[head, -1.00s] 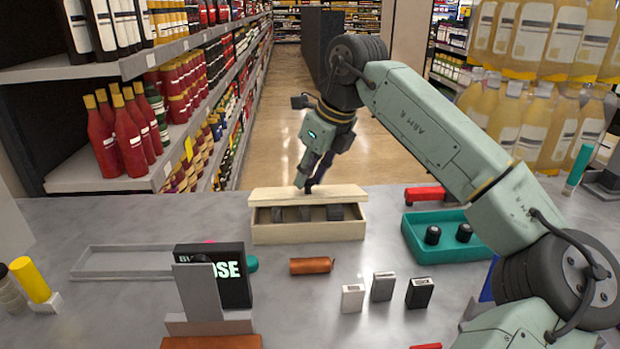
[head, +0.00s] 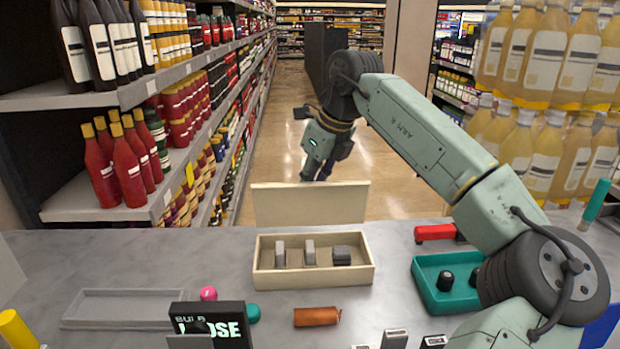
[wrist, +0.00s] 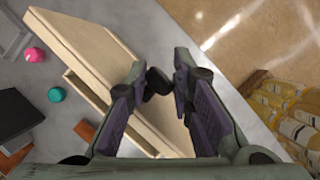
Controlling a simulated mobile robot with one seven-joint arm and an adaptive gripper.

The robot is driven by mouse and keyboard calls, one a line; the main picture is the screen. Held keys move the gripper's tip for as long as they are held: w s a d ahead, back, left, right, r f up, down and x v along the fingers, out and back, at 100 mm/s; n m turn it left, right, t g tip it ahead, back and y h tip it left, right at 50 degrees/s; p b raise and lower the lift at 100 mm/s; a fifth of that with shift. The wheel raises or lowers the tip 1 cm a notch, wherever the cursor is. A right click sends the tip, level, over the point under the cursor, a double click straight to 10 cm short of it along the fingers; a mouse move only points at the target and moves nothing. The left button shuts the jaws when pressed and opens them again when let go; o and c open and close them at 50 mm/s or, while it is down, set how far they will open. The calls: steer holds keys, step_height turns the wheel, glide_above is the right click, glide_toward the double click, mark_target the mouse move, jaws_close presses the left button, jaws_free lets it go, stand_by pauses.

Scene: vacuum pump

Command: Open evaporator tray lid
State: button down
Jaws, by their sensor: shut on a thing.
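The evaporator tray (head: 313,283) is a cream box on the counter with several grey blocks inside. Its cream lid (head: 310,204) stands raised, near upright, along the back edge. The lid also shows at the left in the wrist view (wrist: 85,50). My gripper (head: 318,168) is behind the lid's top edge, its tips hidden in the head view. In the wrist view my gripper (wrist: 163,82) is at the lid's edge, shut on the lid; the exact contact is hard to see.
A teal tray (head: 428,291) with black knobs and a red object (head: 436,232) lie to the right. An orange-brown cylinder (head: 317,317) lies in front, and a black box (head: 212,325) front left. A shallow grey tray (head: 125,309) is at the left.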

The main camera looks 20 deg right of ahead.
steer(key=shift+w+d+f+p, duration=0.3)
steer(key=shift+w+d, duration=0.15)
steer(key=shift+w, duration=0.35)
steer(key=shift+w+d+f+p, duration=0.3)
steer(key=shift+w+d, duration=0.15)
steer(key=shift+w, duration=0.3)
steer(key=shift+w+f, duration=0.1)
steer(key=c, duration=1.8)
jaws_free()
steer(key=shift+o, duration=1.2)
steer(key=shift+w+d+f, duration=0.15)
steer(key=shift+d+f, duration=0.05)
steer(key=shift+d, duration=0.05)
steer(key=shift+o, duration=1.1)
steer(key=shift+w+a+f, duration=0.3)
steer(key=shift+f, duration=0.05)
steer(key=shift+r, duration=0.2)
steer(key=shift+s+r, duration=0.1)
